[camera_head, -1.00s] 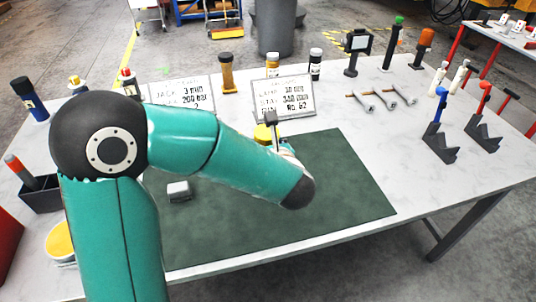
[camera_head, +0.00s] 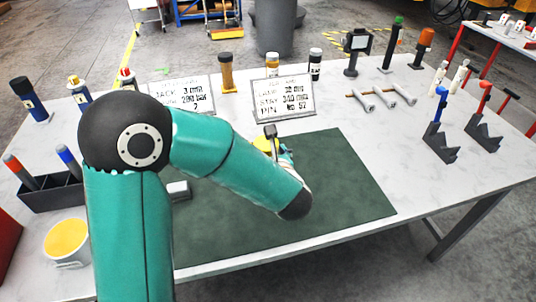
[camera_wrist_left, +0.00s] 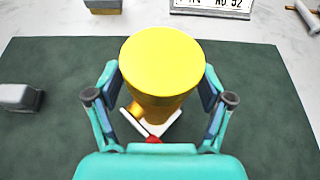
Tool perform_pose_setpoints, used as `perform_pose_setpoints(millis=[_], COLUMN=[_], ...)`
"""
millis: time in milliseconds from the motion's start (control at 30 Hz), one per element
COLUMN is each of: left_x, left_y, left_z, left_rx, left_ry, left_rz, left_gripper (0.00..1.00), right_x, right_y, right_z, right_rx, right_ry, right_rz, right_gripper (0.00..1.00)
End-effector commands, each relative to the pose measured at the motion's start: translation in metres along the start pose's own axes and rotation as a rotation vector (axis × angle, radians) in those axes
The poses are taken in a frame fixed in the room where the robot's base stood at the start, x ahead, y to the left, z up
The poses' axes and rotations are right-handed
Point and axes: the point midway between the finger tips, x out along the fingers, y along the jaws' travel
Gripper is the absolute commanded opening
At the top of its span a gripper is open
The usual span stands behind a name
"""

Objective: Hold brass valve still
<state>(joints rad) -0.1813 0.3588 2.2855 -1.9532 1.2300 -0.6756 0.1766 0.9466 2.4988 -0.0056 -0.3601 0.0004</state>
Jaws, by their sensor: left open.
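A yellow, round-topped piece (camera_wrist_left: 160,62), which I take to be the brass valve, stands on a white base on the green mat (camera_head: 330,185). A small red part shows at its foot in the left wrist view. In the head view only part of its yellow top (camera_head: 262,143) shows behind my arm. My left gripper (camera_wrist_left: 159,78) is open, with one finger on each side of the yellow piece; whether either finger touches it I cannot tell. In the head view the gripper is mostly hidden by my arm. My right gripper is not in view.
A grey block (camera_head: 179,191) lies on the mat left of the gripper. Two signs (camera_head: 283,98) stand behind the mat. A black tool holder (camera_head: 52,192) and a yellow-filled white tub (camera_head: 67,241) are at the left. Black stands (camera_head: 440,148) are at the right. The mat's right side is clear.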

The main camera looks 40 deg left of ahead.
Motion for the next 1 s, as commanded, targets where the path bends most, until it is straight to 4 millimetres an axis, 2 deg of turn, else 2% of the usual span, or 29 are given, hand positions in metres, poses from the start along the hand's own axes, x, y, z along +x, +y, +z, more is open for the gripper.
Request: perform_pose_setpoints(millis=[167,267,367,700,833,1000], left_x=[-0.001,-0.009,-0.022,-0.090,-0.109,-0.120], left_y=[0.000,-0.001,-0.002,-0.002,-0.001,0.000], left_z=[0.002,0.001,0.001,0.001,0.001,0.001], left_rx=[0.000,0.000,-0.001,0.000,0.000,0.000], left_ry=[0.000,-0.002,-0.002,-0.001,-0.001,0.000], left_rz=[0.000,-0.003,-0.006,-0.007,-0.005,-0.002], left_gripper=[0.80,0.80,0.80,0.80,0.80,0.80], right_x=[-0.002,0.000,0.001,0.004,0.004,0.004], right_y=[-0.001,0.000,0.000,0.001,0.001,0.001], right_z=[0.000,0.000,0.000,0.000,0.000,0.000], right_rx=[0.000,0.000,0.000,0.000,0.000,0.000], right_ry=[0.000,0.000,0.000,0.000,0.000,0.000], right_rz=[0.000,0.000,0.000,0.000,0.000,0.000], right_gripper=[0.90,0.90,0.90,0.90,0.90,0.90])
